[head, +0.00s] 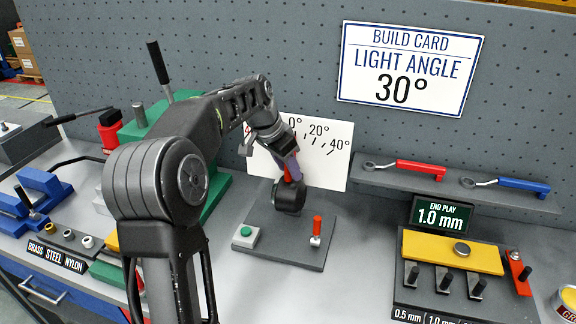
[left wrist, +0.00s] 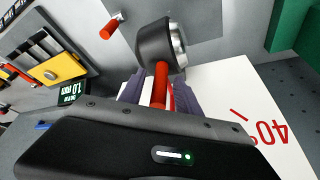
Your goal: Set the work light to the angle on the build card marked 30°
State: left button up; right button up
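The work light is a black lamp head (head: 289,196) with a red handle (head: 287,175), in front of a white angle scale (head: 335,172). The scale shows 0°, 20° and 40° in black; my arm hides part of it. In the left wrist view the lamp head (left wrist: 160,43) has a silver rim, and a red 40° shows on the scale (left wrist: 222,95). My left gripper (head: 290,168) has its fingers on both sides of the red handle (left wrist: 160,84) and looks shut on it. The build card (head: 409,68) reads LIGHT ANGLE 30°. My right gripper is not in view.
The light's grey base plate (head: 288,250) carries a green button (head: 245,232) and a small red-handled lever (head: 316,228). To the right are a tool shelf (head: 450,186), an END PLAY display (head: 440,215) and a yellow gauge block (head: 452,251). Green and blue fixtures stand left.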

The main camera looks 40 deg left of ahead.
pick_arm(q)
jog(key=shift+c, duration=0.2)
grip_shut()
dwell(1.1)
